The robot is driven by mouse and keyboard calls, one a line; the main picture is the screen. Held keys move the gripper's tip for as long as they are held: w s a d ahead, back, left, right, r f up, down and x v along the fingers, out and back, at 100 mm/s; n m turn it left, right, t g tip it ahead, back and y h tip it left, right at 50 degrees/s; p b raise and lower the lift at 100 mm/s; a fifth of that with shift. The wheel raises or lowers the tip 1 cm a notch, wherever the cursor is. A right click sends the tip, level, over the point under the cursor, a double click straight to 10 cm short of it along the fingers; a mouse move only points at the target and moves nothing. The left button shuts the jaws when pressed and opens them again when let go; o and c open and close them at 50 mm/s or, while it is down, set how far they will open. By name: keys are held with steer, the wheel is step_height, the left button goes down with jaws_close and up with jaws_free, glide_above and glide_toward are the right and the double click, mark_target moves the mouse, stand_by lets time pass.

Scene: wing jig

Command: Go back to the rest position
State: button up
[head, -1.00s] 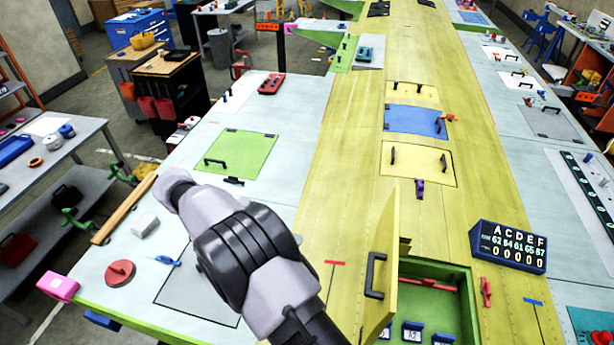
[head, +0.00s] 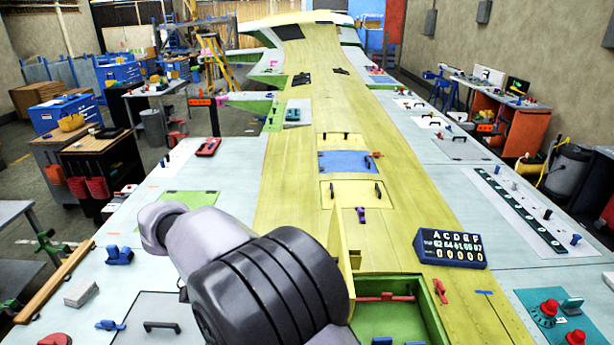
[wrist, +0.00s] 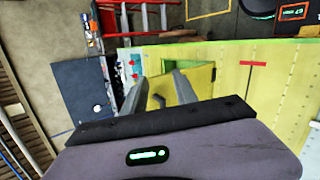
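In the wrist view my gripper (wrist: 159,76) has its two fingers apart, with nothing seen held between them. Beyond the fingers is the yellow hatch door (wrist: 197,84), with the green opening (wrist: 183,66) beside it. In the head view my arm covers the lower middle of the picture and my gripper does not show. The hatch door (head: 337,247) stands open and upright beside the green compartment (head: 405,322), partly hidden by my arm.
The yellow wing (head: 300,120) runs away between pale work surfaces. Left of my arm are a blue clamp-like part (head: 119,256), a white block (head: 81,293) and a wooden strip (head: 55,282). A ladder (wrist: 134,17) shows in the wrist view.

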steer(key=s+d+f+y+b, duration=0.75)
steer(key=d+f+b, duration=0.55)
steer(key=b, duration=0.4)
steer(key=s+d+f+m+t+y+b, duration=0.1)
steer(key=s+f+m+t+y+b, duration=0.4)
steer(key=f+b, duration=0.9)
steer(key=s+f+t, duration=0.1)
steer(key=s+t, duration=0.1)
steer(key=s, duration=0.2)
steer(key=shift+f+b, duration=0.25)
steer(key=shift+b, duration=0.1)
steer(key=shift+s+d, duration=0.1)
steer(key=shift+d, duration=0.05)
